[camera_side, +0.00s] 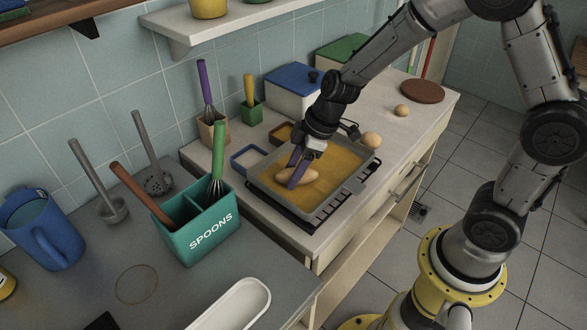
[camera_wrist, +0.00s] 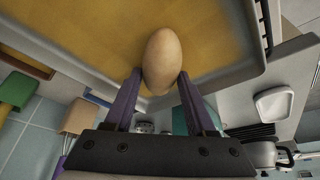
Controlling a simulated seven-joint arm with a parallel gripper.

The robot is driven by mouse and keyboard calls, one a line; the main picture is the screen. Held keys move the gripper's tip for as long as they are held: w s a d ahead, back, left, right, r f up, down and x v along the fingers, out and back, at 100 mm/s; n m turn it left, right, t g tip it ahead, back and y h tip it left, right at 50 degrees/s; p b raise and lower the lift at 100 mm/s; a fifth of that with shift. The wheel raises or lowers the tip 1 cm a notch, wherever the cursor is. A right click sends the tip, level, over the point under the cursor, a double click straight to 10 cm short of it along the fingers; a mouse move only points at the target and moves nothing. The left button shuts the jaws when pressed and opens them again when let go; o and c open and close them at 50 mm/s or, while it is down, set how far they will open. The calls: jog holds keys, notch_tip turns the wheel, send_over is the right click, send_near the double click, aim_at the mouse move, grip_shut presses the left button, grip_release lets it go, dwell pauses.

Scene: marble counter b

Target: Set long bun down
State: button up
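The long bun (camera_side: 311,175) is a tan, egg-shaped roll over the near-left part of the grey tray (camera_side: 352,186), which has a golden-yellow inside. My gripper (camera_side: 294,178) points down into the tray with purple fingers on either side of the bun. In the wrist view the bun (camera_wrist: 162,58) sits between the two fingertips (camera_wrist: 159,82), which close on its near end. I cannot tell whether the bun's underside touches the tray floor; one finger hides part of it in the side view.
A round bun (camera_side: 371,140) is by the tray's far right corner, and a smaller one (camera_side: 402,110) lies further back near a brown round board (camera_side: 422,91). The teal spoons holder (camera_side: 205,228) stands left of the tray.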

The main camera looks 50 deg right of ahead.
aim_at(312, 171)
jog(key=o, duration=0.3)
jog(key=v, duration=1.1)
jog(key=s+d+r+m+t+h, duration=0.1)
jog(key=s+d+r+m, duration=0.1)
jog(key=s, duration=0.7)
jog(key=s+d+r+m+t+h, duration=0.1)
jog(key=s+d+r+m+h, duration=0.1)
jog(key=s+r+m, duration=0.2)
jog(key=s+m, duration=0.3)
jog(key=s, duration=0.3)
jog(key=shift+t, duration=0.3)
